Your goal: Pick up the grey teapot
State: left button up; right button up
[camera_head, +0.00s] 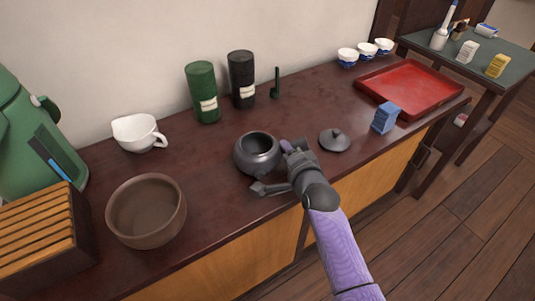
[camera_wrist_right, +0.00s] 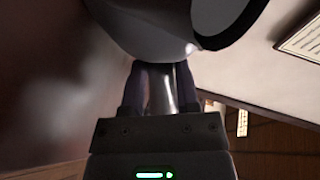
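The grey teapot (camera_head: 257,152) is round, dark and lidless, upright at the middle of the dark counter. Its body fills the top of the right wrist view (camera_wrist_right: 165,22). My right gripper (camera_head: 287,150) is at the teapot's right side. In the right wrist view its fingers (camera_wrist_right: 162,85) lie on both sides of the teapot's shiny handle (camera_wrist_right: 162,95) and seem to close on it with no clear gap. The arm hides the handle in the head view. I cannot tell whether the teapot is off the counter. My left gripper is not in view.
The lid (camera_head: 334,140) and blue packet (camera_head: 385,118) are to the right, before a red tray (camera_head: 410,88). A brown bowl (camera_head: 146,210) and white cup (camera_head: 139,132) are left. Green (camera_head: 202,92) and black (camera_head: 241,80) canisters stand behind.

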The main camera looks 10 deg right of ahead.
grip_shut()
dwell(0.5)
dwell(0.3)
